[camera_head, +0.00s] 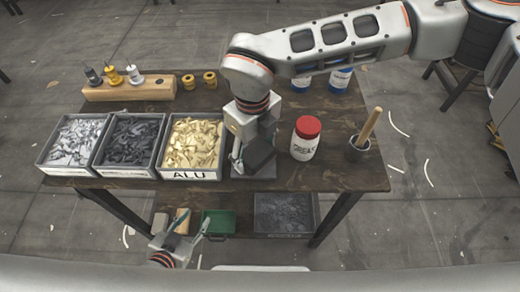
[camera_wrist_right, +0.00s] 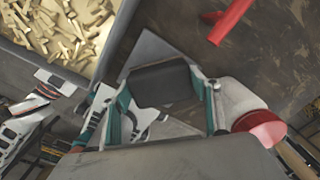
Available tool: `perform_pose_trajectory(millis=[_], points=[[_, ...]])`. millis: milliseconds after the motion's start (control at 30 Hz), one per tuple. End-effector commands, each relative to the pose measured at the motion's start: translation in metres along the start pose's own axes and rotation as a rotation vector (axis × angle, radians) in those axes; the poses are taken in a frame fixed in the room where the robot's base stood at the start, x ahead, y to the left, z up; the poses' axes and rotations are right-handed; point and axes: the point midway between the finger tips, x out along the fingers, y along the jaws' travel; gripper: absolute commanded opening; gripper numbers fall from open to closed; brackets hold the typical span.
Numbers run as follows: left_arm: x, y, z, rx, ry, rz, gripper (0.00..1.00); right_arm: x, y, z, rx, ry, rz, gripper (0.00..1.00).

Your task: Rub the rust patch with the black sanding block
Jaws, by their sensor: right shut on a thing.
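My right gripper (camera_head: 240,150) reaches down from the upper right over the front of the table. It is shut on the black sanding block (camera_head: 261,155), which appears tilted in the head view. In the right wrist view the block (camera_wrist_right: 160,84) sits between the two teal-edged fingers (camera_wrist_right: 165,105). A grey metal plate (camera_wrist_right: 150,48) lies under or just behind the block; whether they touch is unclear. No rust patch can be made out; the block and gripper cover part of the plate. My left gripper (camera_head: 190,226) is open and empty below the table's front edge.
Bins of silver, dark and gold rivets (camera_head: 195,175) stand left of the plate. A red-lidded grease jar (camera_head: 304,142) and a dark cup (camera_head: 357,151) with a wooden handle stand right. A lower shelf holds a green tray (camera_head: 219,221) and a grey bin (camera_head: 284,234).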

Motion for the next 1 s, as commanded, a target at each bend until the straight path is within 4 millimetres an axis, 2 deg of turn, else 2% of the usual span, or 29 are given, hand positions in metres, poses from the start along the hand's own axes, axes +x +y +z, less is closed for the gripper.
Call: perform_pose_trajectory(millis=[33,200,267,300,567,600,800,1000], points=[[0.001,0.001,0.004,-0.001,-0.004,0.001,0.4,0.006,0.006,0.002,-0.007,0.003,0.005,0.34],[0.003,0.002,0.009,-0.002,-0.008,0.002,0.4,0.008,0.015,0.011,-0.007,0.005,0.005,0.34],[0.003,0.002,0.01,-0.002,-0.009,0.003,0.4,0.008,0.017,0.012,-0.007,0.005,0.005,0.34],[0.003,0.002,0.01,-0.002,-0.009,0.003,0.4,0.008,0.017,0.012,-0.007,0.005,0.005,0.3],[0.004,0.003,0.014,-0.003,-0.013,0.004,0.4,0.009,0.027,0.021,-0.01,0.006,0.006,0.3],[0.004,0.003,0.015,-0.003,-0.014,0.004,0.4,0.009,0.029,0.023,-0.01,0.005,0.006,0.27],[0.006,0.004,0.019,-0.004,-0.018,0.005,0.4,0.007,0.042,0.035,-0.006,0.003,0.009,0.27],[0.005,0.004,0.016,-0.003,-0.015,0.004,0.4,0.001,0.045,0.04,-0.003,-0.002,0.011,0.27]])
